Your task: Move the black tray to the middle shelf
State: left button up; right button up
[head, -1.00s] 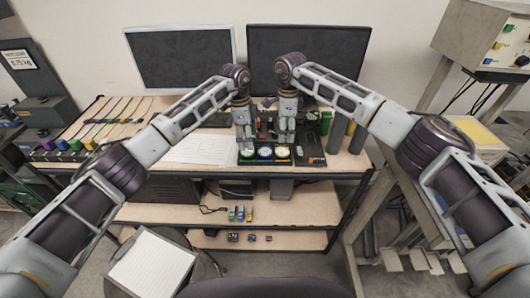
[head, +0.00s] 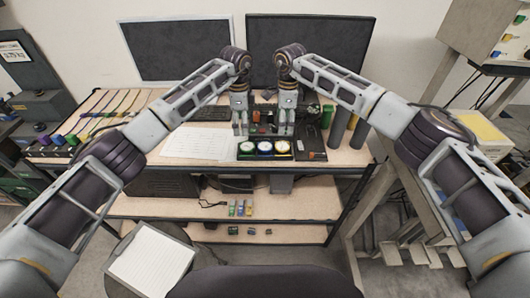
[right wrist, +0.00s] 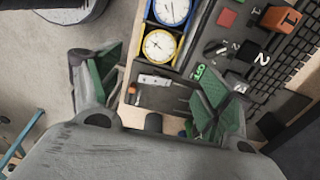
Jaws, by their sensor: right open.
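The black tray (head: 265,158) sits on the desk top at its front edge. It holds three round dials with green, blue and yellow rims. My left gripper (head: 240,131) is above the tray's left end and looks open and empty. My right gripper (head: 286,131) is open and empty above its right end. In the right wrist view the open fingers (right wrist: 158,92) lie either side of the tray's end compartment (right wrist: 150,103), which holds small metal parts. Contact with the tray cannot be told.
A chair (head: 265,282) is in front. The middle shelf's right part is clear.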

aim_at(244, 146)
pick_arm(q)
jog(key=shift+s+f, duration=0.1)
jog(key=shift+f, duration=6.4)
pick_arm(e)
jog(key=shift+s+f, duration=0.1)
jog(key=shift+f, duration=6.45)
pick_arm(q)
jog(key=c, duration=0.9)
pick_arm(e)
jog(key=c, duration=0.8)
